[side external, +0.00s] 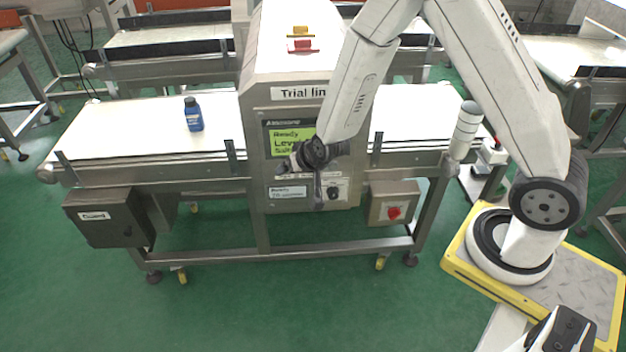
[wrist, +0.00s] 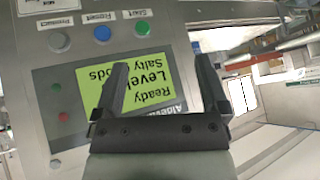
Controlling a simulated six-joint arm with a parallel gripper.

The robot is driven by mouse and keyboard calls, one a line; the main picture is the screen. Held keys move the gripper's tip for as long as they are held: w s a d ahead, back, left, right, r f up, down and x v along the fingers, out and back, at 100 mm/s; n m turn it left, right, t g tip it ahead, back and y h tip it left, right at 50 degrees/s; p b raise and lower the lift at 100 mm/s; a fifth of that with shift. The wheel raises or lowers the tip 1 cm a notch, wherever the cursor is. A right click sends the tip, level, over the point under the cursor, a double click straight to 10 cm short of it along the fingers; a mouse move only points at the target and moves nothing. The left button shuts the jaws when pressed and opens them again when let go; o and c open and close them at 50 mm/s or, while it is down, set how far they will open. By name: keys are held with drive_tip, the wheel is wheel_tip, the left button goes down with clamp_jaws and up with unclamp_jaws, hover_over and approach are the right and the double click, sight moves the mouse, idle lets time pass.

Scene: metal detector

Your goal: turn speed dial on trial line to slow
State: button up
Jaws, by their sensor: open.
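The trial line's metal detector cabinet (side external: 303,95) stands in the middle of the side external view, labelled "Trial lin…", the rest hidden by my arm. A small black dial (side external: 334,192) sits on a pale plate low on its front, probably the speed dial; its setting is too small to read. My gripper (side external: 318,200) is in front of the panel, just left of this dial in the picture; contact cannot be told. In the wrist view my gripper (wrist: 163,70) is open and empty, its fingers before the green display (wrist: 145,82). No dial is clear there.
The wrist view shows a green button (wrist: 141,28), a blue button (wrist: 103,33) and a grey button (wrist: 60,42). A box with a red knob (side external: 394,212) hangs right of the cabinet. A blue bottle (side external: 193,115) stands on the left belt (side external: 120,125).

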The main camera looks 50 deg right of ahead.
drive_tip(key=w+d+f+m+t+h, duration=0.2)
drive_tip(key=w+f+h, duration=0.1)
drive_tip(key=f, duration=0.4)
drive_tip(key=m+t+h, duration=0.3)
drive_tip(key=m+h, duration=0.1)
drive_tip(key=h, duration=0.5)
approach(334, 197)
drive_tip(key=shift+w+d+r, duration=0.25)
drive_tip(key=shift+w+d, duration=0.25)
drive_tip(key=shift+d, duration=0.1)
drive_tip(key=shift+w, duration=0.1)
drive_tip(key=shift+x, duration=3.85)
drive_tip(key=shift+f, duration=0.1)
clamp_jaws()
